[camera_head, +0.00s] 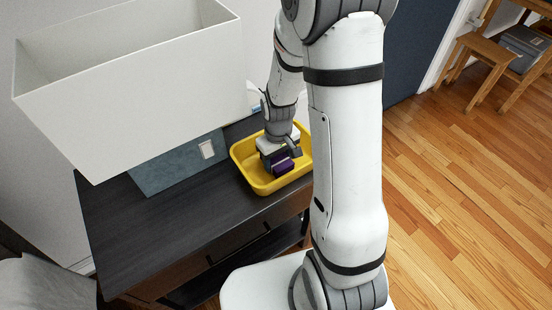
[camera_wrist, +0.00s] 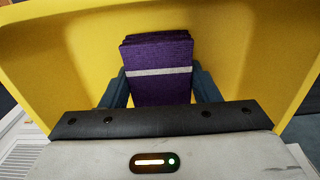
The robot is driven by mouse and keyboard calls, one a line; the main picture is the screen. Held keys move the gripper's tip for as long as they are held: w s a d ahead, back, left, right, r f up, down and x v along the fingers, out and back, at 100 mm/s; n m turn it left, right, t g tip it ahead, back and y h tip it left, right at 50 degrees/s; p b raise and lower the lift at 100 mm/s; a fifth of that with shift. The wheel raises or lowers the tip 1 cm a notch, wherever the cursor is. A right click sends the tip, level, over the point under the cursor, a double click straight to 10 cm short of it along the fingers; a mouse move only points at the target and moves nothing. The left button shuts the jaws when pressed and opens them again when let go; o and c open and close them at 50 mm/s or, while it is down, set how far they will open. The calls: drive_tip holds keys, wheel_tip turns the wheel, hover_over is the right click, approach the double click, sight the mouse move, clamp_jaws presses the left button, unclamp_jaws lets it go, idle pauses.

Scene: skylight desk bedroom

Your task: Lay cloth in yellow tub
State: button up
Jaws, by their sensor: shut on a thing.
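The yellow tub (camera_head: 245,169) stands on the dark tabletop, and its walls and floor fill most of the wrist view (camera_wrist: 260,60). The cloth (camera_head: 284,166) is purple and folded, with a pale stripe in the wrist view (camera_wrist: 160,90). My gripper (camera_head: 279,160) points down inside the tub. In the wrist view its two fingers (camera_wrist: 160,88) are shut on the cloth, one on each side. The cloth is within the tub's walls; I cannot tell whether it touches the floor. My arm hides the tub's right end in the head view.
A large white lampshade (camera_head: 140,90) on a blue-grey base (camera_head: 180,165) stands left of the tub. The dark table (camera_head: 160,225) is clear in front. A wooden chair (camera_head: 490,60) stands far right on open wooden floor (camera_head: 450,190).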

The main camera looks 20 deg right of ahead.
sight(278, 159)
drive_tip(key=shift+f, duration=0.15)
drive_tip(key=o, duration=1)
wheel_tip(278, 159, up, 12)
drive_tip(key=p, duration=0.2)
drive_tip(key=s+r+m, duration=0.1)
drive_tip(key=s+r, duration=0.2)
drive_tip(key=s, duration=0.1)
drive_tip(key=s+r+m+t, duration=0.1)
drive_tip(key=s+r, duration=0.3)
drive_tip(key=s+r+m+t, duration=0.1)
drive_tip(key=s+r, duration=0.2)
drive_tip(key=s, duration=0.2)
drive_tip(key=shift+r+m, duration=0.3)
drive_tip(key=shift+r, duration=0.1)
